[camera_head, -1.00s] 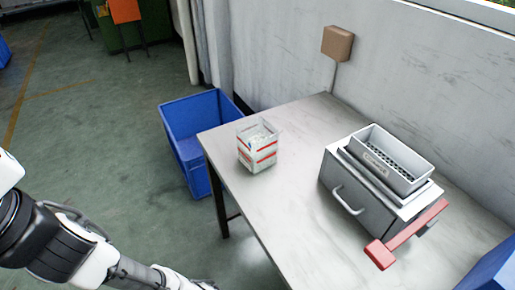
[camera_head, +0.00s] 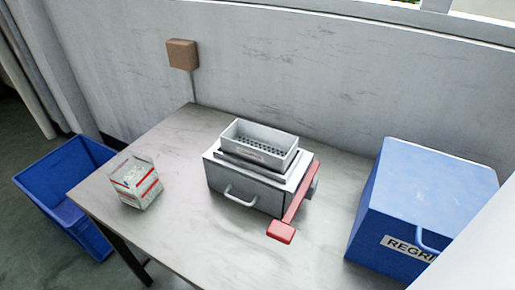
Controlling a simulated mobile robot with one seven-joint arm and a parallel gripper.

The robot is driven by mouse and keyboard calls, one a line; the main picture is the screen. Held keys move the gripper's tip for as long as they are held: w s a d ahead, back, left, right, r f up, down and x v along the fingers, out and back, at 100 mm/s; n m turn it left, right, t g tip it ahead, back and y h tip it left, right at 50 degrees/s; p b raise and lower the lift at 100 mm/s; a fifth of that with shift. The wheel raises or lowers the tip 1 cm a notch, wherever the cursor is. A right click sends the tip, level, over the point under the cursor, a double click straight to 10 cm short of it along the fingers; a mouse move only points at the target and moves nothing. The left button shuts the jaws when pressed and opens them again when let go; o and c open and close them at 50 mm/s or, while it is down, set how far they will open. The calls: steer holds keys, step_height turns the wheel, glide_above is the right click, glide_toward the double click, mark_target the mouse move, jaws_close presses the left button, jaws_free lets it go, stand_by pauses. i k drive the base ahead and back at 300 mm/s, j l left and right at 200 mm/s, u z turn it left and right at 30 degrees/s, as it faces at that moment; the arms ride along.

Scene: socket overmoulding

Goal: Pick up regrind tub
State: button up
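The regrind tub (camera_head: 425,190) is a large blue box at the right of the head view. Its front carries a white label, of which "REGRI" can be read, and a blue handle. It stands on the right part of the grey table (camera_head: 185,235). A pale surface at the lower right corner hides part of the tub's front and right side. My gripper is not in the head view now.
A grey machine (camera_head: 245,185) with a tray on top and a red lever (camera_head: 300,200) stands left of the tub. A small clear box with red stripes (camera_head: 135,182) sits near the table's left edge. A blue bin (camera_head: 75,180) stands on the floor. The wall runs behind.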

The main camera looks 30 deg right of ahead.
mark_target(136, 181)
steer(key=i+j+z, duration=0.2)
steer(key=z, duration=0.15)
steer(key=i+j+z, duration=0.15)
steer(key=z, duration=0.25)
steer(key=j, duration=0.1)
